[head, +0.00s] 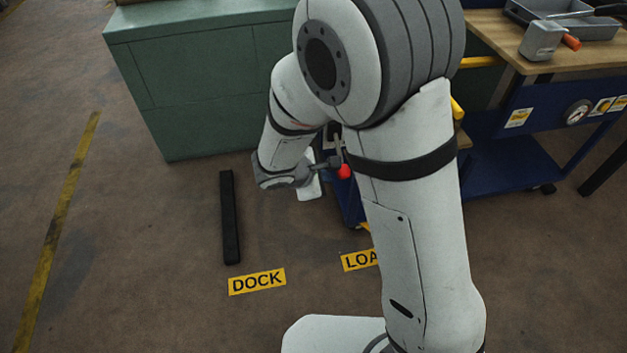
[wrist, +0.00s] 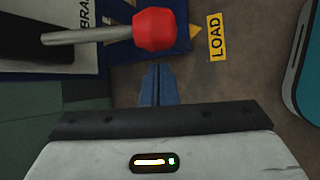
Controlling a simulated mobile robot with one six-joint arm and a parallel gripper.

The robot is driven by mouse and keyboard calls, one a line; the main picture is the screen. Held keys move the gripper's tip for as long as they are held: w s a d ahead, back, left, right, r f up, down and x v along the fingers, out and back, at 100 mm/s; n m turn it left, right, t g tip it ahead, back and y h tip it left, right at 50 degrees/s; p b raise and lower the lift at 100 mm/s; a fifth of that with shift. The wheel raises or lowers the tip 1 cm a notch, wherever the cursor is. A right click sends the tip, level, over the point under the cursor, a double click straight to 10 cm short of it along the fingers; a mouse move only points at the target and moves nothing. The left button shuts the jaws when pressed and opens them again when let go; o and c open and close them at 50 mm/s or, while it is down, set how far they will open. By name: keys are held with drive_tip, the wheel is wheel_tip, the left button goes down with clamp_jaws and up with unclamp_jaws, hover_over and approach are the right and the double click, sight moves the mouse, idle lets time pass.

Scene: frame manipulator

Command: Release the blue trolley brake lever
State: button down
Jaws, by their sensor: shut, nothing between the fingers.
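The blue trolley (head: 512,168) stands at the right, partly hidden behind my arm. Its brake lever is a grey rod with a red knob (head: 344,171), beside my wrist in the head view. In the wrist view the rod (wrist: 88,36) runs in from the left and ends in the red knob (wrist: 158,30). My gripper (wrist: 158,70) shows there as blue fingers pressed together, empty. Their tips point at the knob, with a small gap in the picture; depth is unclear.
A green cabinet (head: 200,75) stands at the back left. A black bar (head: 229,215) lies on the floor near the yellow DOCK label (head: 257,281). A LOAD label (head: 358,260) is partly covered by my arm.

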drive_tip(key=shift+s+d+r, duration=0.2)
drive_tip(key=shift+d+r, duration=0.45)
drive_tip(key=shift+r, duration=0.05)
drive_tip(key=shift+d, duration=0.15)
